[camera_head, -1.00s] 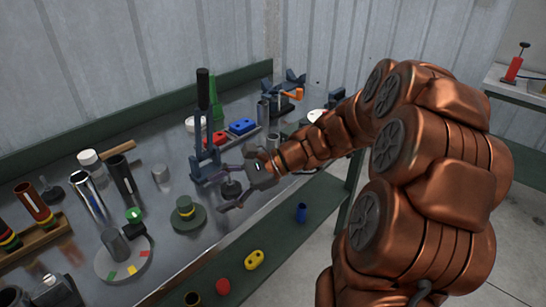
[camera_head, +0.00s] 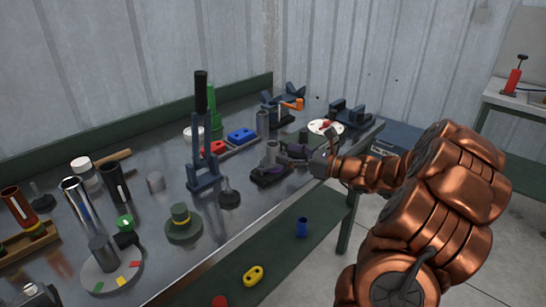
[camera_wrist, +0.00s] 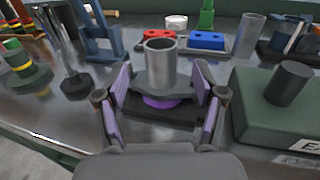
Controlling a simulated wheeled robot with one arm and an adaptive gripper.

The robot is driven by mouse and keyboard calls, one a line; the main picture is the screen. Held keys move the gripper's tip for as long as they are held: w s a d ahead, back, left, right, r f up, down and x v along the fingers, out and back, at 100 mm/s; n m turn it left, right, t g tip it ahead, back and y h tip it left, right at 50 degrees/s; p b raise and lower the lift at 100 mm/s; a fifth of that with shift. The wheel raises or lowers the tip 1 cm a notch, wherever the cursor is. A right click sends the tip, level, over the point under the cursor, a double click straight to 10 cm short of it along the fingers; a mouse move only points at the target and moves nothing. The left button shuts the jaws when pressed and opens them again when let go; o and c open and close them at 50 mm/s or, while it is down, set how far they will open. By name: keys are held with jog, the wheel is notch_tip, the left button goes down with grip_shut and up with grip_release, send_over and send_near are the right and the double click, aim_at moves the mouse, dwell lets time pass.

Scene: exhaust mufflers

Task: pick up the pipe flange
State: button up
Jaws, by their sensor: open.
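The pipe flange (camera_wrist: 160,68) is a grey upright tube on a flat flange plate. In the wrist view it stands between my gripper's two purple-padded fingers (camera_wrist: 161,100). A purple round part shows under its plate, above a dark base. The fingers are spread on either side of the flange; whether the pads touch the plate edges is unclear. In the head view the flange (camera_head: 271,153) stands near the bench's front edge, with my gripper (camera_head: 284,156) reaching it from the right.
A green block (camera_wrist: 262,127) with a dark cylinder stands close on the right in the wrist view. A blue lever press (camera_head: 203,150) and a dark knob (camera_head: 229,196) stand left of the flange. Red and blue blocks (camera_head: 241,135) lie behind. A lower shelf (camera_head: 265,262) runs below.

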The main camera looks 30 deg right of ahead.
aim_at(274, 149)
jog(key=x, duration=0.5)
jog(key=shift+r, duration=0.1)
grip_shut()
dwell(0.5)
